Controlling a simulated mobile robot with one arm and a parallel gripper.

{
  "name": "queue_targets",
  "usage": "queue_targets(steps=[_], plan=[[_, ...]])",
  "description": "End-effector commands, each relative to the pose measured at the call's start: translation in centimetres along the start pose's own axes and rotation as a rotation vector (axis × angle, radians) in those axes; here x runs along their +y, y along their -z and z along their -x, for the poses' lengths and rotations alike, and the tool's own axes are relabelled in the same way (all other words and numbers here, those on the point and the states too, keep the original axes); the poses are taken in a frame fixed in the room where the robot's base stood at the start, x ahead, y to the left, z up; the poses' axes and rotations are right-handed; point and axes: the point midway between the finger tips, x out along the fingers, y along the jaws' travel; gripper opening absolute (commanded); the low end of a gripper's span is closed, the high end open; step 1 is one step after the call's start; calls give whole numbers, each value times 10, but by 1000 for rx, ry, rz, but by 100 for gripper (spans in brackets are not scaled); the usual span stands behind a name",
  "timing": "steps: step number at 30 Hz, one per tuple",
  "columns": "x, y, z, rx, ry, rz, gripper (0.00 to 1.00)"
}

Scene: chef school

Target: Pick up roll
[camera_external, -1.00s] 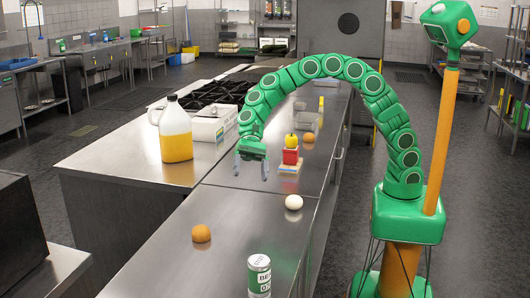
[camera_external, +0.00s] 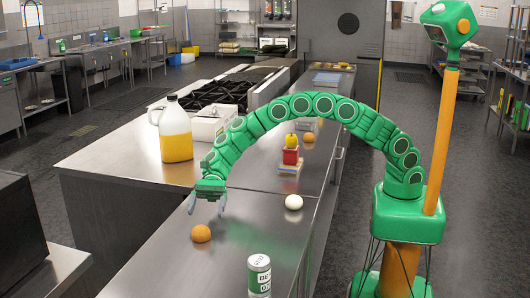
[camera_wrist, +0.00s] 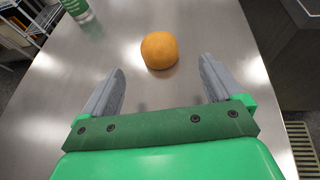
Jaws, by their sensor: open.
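A round orange-brown roll (camera_external: 201,233) sits on the steel counter near its left edge in the external view. It also shows in the wrist view (camera_wrist: 159,50), ahead of the fingertips and roughly centred between them. My gripper (camera_external: 207,205) is open and empty, above the counter and a little beyond the roll. In the wrist view my gripper's (camera_wrist: 160,85) two grey fingers stand wide apart, with bare counter between them. A second orange-brown roll (camera_external: 309,138) lies farther back on the counter.
A green-and-white can (camera_external: 259,276) stands right of the near roll. A white egg-like ball (camera_external: 293,202) lies farther right. A red block with a yellow apple-like item (camera_external: 291,148) stands behind. A jug (camera_external: 175,131) is on the left counter. Counter around the near roll is clear.

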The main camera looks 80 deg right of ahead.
Motion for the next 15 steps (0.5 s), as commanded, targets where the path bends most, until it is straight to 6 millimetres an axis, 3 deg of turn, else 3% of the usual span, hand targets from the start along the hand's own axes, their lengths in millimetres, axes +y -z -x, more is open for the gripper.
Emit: queue_targets(steps=[15], plan=[[2, -5, -40, 0, -2, 1, 93]])
